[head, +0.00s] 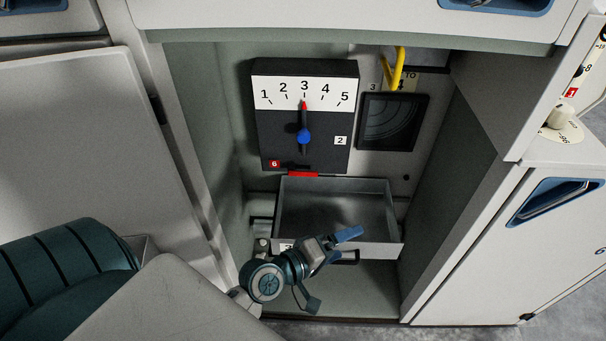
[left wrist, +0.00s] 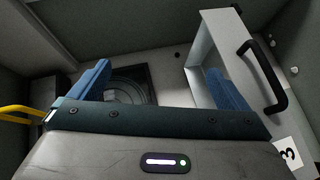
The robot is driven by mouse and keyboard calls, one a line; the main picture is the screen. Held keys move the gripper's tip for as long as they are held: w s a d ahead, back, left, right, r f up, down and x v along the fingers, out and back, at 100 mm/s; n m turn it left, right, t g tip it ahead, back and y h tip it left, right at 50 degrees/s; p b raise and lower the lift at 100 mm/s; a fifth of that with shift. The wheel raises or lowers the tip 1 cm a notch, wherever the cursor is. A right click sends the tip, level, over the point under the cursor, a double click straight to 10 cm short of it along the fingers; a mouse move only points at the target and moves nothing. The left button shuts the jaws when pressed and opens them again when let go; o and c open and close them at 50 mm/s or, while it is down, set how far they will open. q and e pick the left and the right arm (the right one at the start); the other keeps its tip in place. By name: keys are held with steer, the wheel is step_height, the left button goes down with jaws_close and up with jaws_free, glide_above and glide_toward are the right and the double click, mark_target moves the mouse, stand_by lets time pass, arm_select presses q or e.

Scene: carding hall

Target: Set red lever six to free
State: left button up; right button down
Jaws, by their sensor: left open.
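The red lever (head: 302,174) is a short red bar at the lower edge of a dark box, beside a red label marked 6 (head: 274,163). It looks roughly level; I cannot read any position marks for it. My left gripper (head: 329,268) is open and empty, in front of the drawer, below and right of the lever and apart from it. In the left wrist view its two blue fingers (left wrist: 162,86) stand wide apart with nothing between them. The lever does not show in that view. My right gripper is not in view.
The dark box (head: 264,130) carries a 1-to-5 dial with a blue knob (head: 304,138), its red tip at 3. An open metal drawer (head: 392,212) juts out below it. A dark square panel (head: 393,121) and yellow handle (head: 399,68) are right. Cabinet walls enclose both sides.

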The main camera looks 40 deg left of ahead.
arm_select(q)
steer(key=w+a+r+n+t+y, duration=0.3)
steer(key=w+a+n+t, duration=0.15)
steer(key=n, duration=0.55)
steer(key=n+g+y, duration=0.3)
steer(key=n+y, duration=1)
steer(key=n, duration=0.8)
glide_toward(303, 175)
steer(key=x, duration=1)
steer(key=shift+w+a+p, duration=0.2)
steer(key=shift+w+p, duration=0.05)
steer(key=shift+p, duration=0.05)
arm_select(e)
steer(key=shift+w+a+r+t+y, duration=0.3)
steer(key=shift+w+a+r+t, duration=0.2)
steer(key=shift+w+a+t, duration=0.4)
arm_select(q)
steer(key=shift+h, duration=0.3)
steer(key=shift+c, duration=0.5)
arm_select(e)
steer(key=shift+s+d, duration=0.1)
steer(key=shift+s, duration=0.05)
arm_select(q)
steer(key=c, duration=1.2)
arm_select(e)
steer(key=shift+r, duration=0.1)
